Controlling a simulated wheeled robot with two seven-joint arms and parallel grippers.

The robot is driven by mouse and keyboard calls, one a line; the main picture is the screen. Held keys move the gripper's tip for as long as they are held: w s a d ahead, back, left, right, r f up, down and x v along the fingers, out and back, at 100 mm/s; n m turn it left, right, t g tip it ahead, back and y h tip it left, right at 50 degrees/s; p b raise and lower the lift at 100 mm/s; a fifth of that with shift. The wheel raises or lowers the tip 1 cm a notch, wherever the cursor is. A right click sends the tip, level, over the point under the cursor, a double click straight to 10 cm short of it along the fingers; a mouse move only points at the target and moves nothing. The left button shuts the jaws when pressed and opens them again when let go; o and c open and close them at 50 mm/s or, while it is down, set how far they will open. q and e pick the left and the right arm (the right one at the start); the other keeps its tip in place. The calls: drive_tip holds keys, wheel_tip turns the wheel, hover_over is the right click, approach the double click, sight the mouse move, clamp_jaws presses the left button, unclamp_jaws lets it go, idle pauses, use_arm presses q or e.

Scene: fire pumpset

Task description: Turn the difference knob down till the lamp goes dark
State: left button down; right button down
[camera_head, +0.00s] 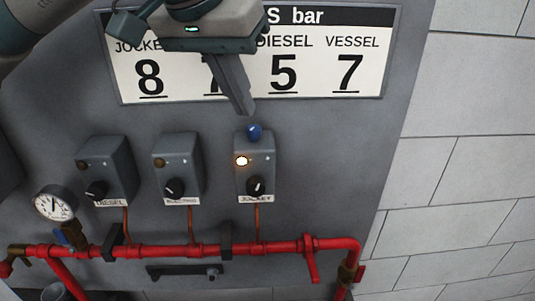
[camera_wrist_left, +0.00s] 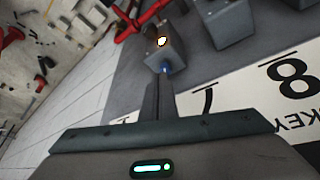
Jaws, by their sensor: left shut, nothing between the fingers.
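The jockey switch box (camera_head: 267,160) is grey, at the right end of a row of three. Its lamp (camera_head: 241,160) glows bright, and it also glows in the left wrist view (camera_wrist_left: 161,41). A blue knob (camera_head: 254,131) sits on top of this box; it shows in the left wrist view (camera_wrist_left: 164,67) just past my fingertips. A black dial (camera_head: 256,186) with a pale mark is on the box's front. My left gripper (camera_head: 247,109) is shut and empty, fingers pointing down just above the blue knob; I cannot tell whether they touch it. My right gripper is not in view.
The diesel box (camera_head: 115,158) and the middle box (camera_head: 186,155) have unlit lamps. A pressure board (camera_head: 370,85) is behind my gripper, hiding part of it. A gauge (camera_head: 54,203) is at left. Red pipe (camera_head: 180,250) runs below the boxes. The right wall is bare.

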sight(251, 146)
use_arm(q)
drive_tip(key=shift+w+a+r+t, duration=0.15)
drive_tip(key=shift+w+r+t, duration=0.05)
drive_tip(key=shift+r, duration=0.25)
drive_tip(key=shift+w+a+r+t, duration=0.15)
drive_tip(key=shift+w+r+t, duration=0.05)
drive_tip(key=shift+r, duration=0.2)
drive_tip(key=shift+f, duration=0.15)
drive_tip(key=shift+f+b, duration=2.45)
drive_tip(key=shift+f, duration=0.95)
drive_tip(key=shift+w+d, duration=0.1)
drive_tip(key=shift+d+r+b, duration=0.1)
drive_tip(key=shift+d+b, duration=0.2)
drive_tip(key=shift+b, duration=0.4)
drive_tip(key=shift+s, duration=0.35)
